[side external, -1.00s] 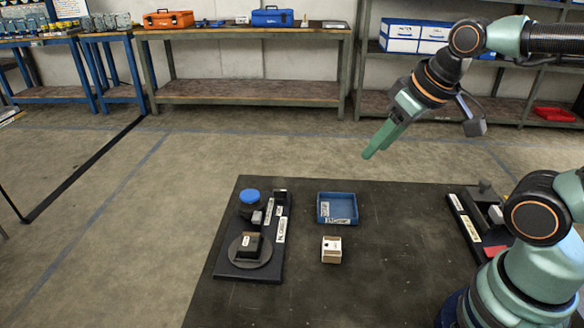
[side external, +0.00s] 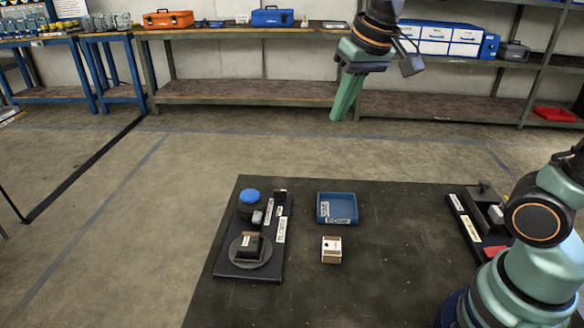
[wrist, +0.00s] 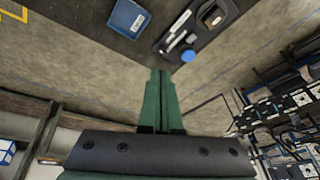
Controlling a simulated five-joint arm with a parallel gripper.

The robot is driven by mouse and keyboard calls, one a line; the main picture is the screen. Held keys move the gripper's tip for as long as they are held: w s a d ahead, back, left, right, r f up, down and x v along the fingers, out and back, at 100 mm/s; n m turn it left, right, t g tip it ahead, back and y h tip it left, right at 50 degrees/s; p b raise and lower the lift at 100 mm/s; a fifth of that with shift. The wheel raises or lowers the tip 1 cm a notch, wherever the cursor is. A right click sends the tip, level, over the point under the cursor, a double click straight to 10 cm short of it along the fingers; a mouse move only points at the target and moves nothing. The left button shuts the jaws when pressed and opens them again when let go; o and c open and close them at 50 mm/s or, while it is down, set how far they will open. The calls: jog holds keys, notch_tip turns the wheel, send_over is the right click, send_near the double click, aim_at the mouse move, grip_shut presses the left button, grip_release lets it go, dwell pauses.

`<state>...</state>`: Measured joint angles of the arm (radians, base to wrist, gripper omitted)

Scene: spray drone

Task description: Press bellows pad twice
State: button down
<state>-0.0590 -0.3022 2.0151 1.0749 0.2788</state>
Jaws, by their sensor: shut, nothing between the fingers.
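The bellows pad (side external: 250,197) is a round blue cap on a black cylinder at the far left end of a dark fixture plate (side external: 225,264). In the wrist view the blue cap (wrist: 188,56) shows just beyond and right of the fingertips. A dark block sits on a round grey disc (side external: 262,258) at the plate's near end. My gripper (side external: 340,118) is shut and empty, fingers pointing down, high above and apart from the pad. In the wrist view the gripper (wrist: 161,72) shows its green fingers together.
A blue tray (side external: 337,222) and a small tan box (side external: 331,250) stand on the black table (side external: 400,250) right of the fixture. Another dark fixture (side external: 470,225) lies near my base. Shelves and benches (side external: 250,92) stand along the back wall.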

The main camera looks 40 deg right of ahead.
jog(key=w+a+m+g, duration=0.2)
jog(key=w+a+m, duration=0.15)
jog(key=w, duration=0.65)
jog(key=m+g, duration=0.2)
jog(key=m, duration=0.1)
send_over(250, 195)
notch_tip(250, 195, down, 8)
jog(key=shift+f, duration=0.25)
jog(key=shift+w, duration=0.1)
notch_tip(250, 195, down, 14)
jog(key=shift+f, duration=1.05)
notch_tip(250, 195, up, 14)
jog(key=shift+r, duration=0.25)
